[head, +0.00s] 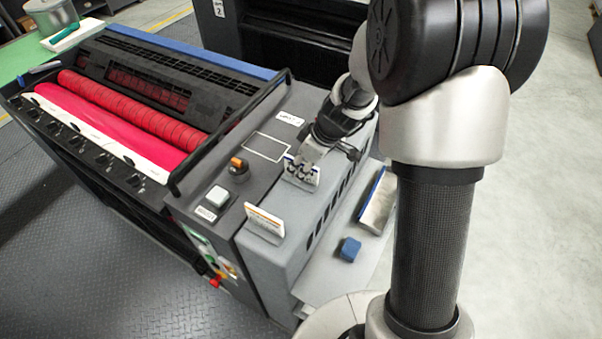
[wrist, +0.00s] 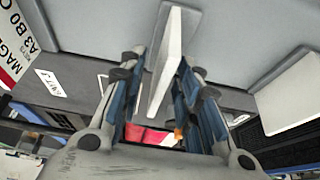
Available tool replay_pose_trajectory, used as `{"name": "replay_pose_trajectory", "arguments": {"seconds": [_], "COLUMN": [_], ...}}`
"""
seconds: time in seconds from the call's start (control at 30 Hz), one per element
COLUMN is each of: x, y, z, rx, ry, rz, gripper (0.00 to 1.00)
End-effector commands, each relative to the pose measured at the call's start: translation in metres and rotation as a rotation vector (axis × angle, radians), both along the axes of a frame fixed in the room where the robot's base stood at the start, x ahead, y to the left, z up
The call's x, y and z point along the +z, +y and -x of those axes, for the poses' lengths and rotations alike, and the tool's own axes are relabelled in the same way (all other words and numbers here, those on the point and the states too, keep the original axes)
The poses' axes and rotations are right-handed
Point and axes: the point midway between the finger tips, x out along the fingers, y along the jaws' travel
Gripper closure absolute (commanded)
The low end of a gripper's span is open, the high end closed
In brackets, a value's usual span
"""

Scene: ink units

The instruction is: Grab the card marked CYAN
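A small upright white card (head: 303,171) with a bluish top edge stands on the grey ledge of the ink unit; its lettering is too small to read. My gripper (head: 301,166) is at this card from above. In the wrist view a thin white card (wrist: 168,62) stands tilted between the two blue-padded fingers of my gripper (wrist: 163,65). The fingers are apart, with some space beside the card; I cannot tell whether either one touches it. A second white card (head: 264,224) with an orange edge stands nearer the front; I cannot read its colour name.
In the wrist view a card starting "MAGEN" (wrist: 14,48) is at the left and a blank white panel (wrist: 290,95) at the right. A button (head: 217,195) and orange-topped knob (head: 237,167) sit on the console. A blue block (head: 350,249) lies on the lower shelf.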

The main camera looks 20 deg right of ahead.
Motion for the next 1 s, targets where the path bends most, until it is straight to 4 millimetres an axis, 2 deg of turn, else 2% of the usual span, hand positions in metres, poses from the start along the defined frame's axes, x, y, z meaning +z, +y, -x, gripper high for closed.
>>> {"name": "replay_pose_trajectory", "arguments": {"seconds": [0.07, 0.53, 1.0], "x": [0.0001, 0.0, 0.0001], "y": [0.0, 0.0, 0.0], "z": [0.0, 0.0, 0.0], "rx": [0.0, 0.0, 0.0], "ry": [0.0, 0.0, 0.0], "rz": [0.0, 0.0, 0.0], "gripper": [0.69, 1.0, 1.0]}}
